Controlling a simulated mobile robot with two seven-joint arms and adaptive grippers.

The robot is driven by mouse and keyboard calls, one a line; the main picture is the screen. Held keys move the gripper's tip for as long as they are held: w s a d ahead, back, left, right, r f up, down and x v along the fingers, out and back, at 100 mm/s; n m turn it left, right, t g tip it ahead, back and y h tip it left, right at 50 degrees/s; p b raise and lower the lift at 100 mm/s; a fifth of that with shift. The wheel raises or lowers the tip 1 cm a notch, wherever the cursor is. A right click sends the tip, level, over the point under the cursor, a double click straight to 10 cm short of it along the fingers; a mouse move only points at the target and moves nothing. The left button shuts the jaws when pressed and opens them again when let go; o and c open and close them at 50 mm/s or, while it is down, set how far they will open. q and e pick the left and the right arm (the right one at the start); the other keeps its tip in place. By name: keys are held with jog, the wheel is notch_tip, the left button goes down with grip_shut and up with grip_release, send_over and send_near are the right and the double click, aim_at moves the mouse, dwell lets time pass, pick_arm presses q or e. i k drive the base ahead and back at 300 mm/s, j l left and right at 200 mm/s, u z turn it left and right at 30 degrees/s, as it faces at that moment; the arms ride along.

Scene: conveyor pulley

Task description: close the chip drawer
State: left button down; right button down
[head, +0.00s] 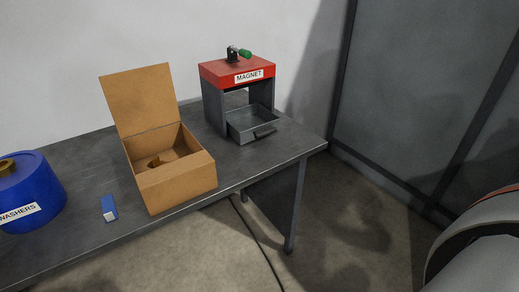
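The chip drawer (254,122) is a grey metal tray with a dark handle (265,132) on its front. It sticks out of the lower part of the magnet housing (237,84), which has a red top labelled MAGNET and grey side walls. The drawer stands open toward the front right and its visible inside looks empty. A green-knobbed lever (240,54) sits on the red top. Neither of my grippers is in view.
An open cardboard box (176,185) with its lid up stands left of the housing on the dark table (80,165). A blue washers container (28,190) and a small blue-and-white block (109,209) are farther left. Grey panels (420,90) stand at the right.

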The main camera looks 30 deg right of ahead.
aim_at(245, 124)
jog(key=i+l, duration=0.1)
jog(key=l, duration=0.35)
jog(key=l+z, duration=0.15)
jog(key=l, duration=0.35)
jog(key=i+l, duration=0.15)
jog(key=l, duration=0.3)
jog(key=i+l+z, duration=0.15)
jog(key=l, duration=0.3)
